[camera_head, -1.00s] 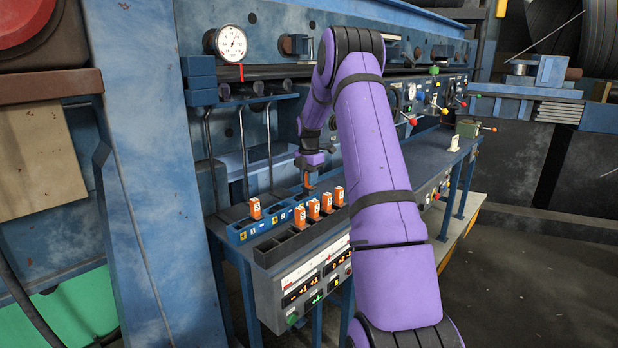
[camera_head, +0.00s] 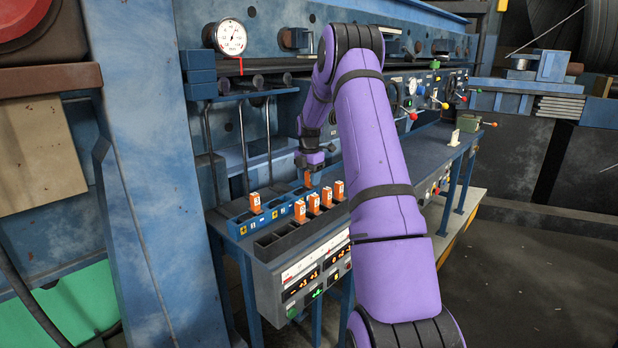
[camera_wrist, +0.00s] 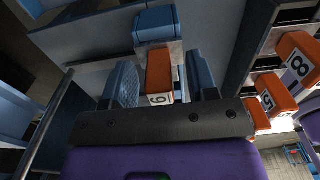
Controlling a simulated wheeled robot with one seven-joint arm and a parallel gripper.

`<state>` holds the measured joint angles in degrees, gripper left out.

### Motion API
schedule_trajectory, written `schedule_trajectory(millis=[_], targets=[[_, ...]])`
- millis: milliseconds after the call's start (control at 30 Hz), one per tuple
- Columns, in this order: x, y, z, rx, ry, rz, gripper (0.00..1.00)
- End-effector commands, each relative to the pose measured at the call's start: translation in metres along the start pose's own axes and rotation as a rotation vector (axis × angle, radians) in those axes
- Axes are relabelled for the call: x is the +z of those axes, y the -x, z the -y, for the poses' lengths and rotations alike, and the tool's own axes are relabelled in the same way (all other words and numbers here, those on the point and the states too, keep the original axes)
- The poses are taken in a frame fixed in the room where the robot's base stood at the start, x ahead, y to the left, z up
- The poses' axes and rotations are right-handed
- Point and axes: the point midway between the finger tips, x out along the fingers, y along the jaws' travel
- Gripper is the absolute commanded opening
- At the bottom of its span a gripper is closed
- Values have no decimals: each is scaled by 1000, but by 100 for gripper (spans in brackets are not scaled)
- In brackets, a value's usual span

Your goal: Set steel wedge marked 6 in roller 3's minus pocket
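The orange wedge marked 6 (camera_wrist: 159,75) stands between the two blue fingers of my gripper (camera_wrist: 163,80) in the wrist view. A narrow gap shows beside the wedge, so the fingers look open around it. In the head view my gripper (camera_head: 309,172) points down over the far part of the blue pocket tray (camera_head: 238,229), with the wedge's orange body just under it. The wedge's lower end is hidden, so I cannot tell how deep it sits in a pocket. The tray's labels 1 and 2 show; the label at roller 3 is hidden behind other wedges and my arm.
Several orange wedges (camera_head: 314,202) stand in the dark rack (camera_head: 266,252) in front of the tray; those marked 8 (camera_wrist: 297,62) and 5 (camera_wrist: 270,97) are close on the right in the wrist view. A display panel (camera_head: 314,281) is below.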

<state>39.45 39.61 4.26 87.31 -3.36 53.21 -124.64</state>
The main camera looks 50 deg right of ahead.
Motion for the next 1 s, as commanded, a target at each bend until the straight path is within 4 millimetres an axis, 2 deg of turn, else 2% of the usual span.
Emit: schedule_trajectory(millis=[267, 367, 733, 1000], targets=[[0, 6, 0, 1, 0, 1, 53], [0, 19, 0, 2, 0, 1, 53], [0, 85, 0, 2, 0, 1, 53], [0, 107, 0, 1, 0, 0, 53]])
